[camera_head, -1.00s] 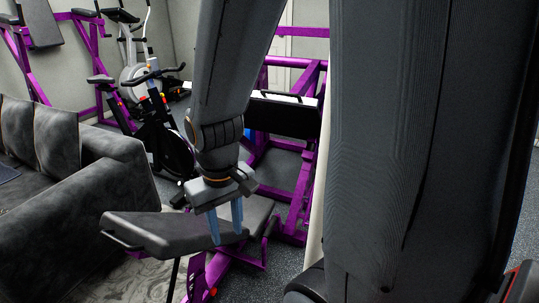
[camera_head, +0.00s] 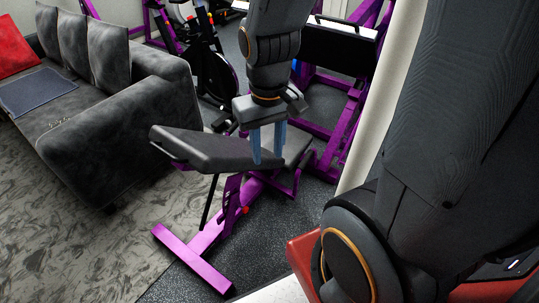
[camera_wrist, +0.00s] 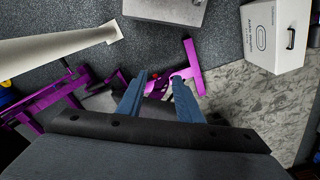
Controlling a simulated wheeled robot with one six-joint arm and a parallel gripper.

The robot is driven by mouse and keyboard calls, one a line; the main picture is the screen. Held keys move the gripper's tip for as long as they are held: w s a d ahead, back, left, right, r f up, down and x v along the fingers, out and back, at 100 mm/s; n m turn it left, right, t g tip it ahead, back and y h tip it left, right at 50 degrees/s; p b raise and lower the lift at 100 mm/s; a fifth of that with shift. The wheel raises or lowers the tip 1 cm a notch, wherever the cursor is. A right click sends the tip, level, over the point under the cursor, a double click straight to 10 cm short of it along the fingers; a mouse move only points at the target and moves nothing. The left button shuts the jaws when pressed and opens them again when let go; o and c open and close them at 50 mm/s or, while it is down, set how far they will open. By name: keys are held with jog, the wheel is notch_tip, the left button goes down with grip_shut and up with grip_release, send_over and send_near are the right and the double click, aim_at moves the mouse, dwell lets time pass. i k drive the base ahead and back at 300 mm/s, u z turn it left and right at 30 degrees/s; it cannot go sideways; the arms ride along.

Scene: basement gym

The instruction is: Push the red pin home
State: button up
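The red pin (camera_head: 246,210) is a small red knob low on the upright of the purple bench frame (camera_head: 191,258), below the black back pad (camera_head: 207,149). How far it sticks out is too small to tell. My gripper (camera_head: 268,160) points down with its two blue fingers apart and nothing visible between them. In the head view it shows above and slightly right of the pin, in front of the bench pads. In the wrist view, a small red spot (camera_wrist: 154,76) shows between the fingertips (camera_wrist: 160,76), against the purple frame (camera_wrist: 188,66).
A dark grey sofa (camera_head: 150,110) stands left of the bench. A purple rack (camera_head: 345,125) and a pale post (camera_head: 385,95) are at the right. A white box (camera_wrist: 272,38) stands on the floor. Patterned floor (camera_head: 80,220) is clear at the left.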

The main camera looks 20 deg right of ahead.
aim_at(245, 210)
jog(key=z, duration=0.5)
jog(key=k, duration=1.15)
jog(key=u, duration=0.25)
jog(key=i, duration=0.7)
jog(key=u, duration=0.05)
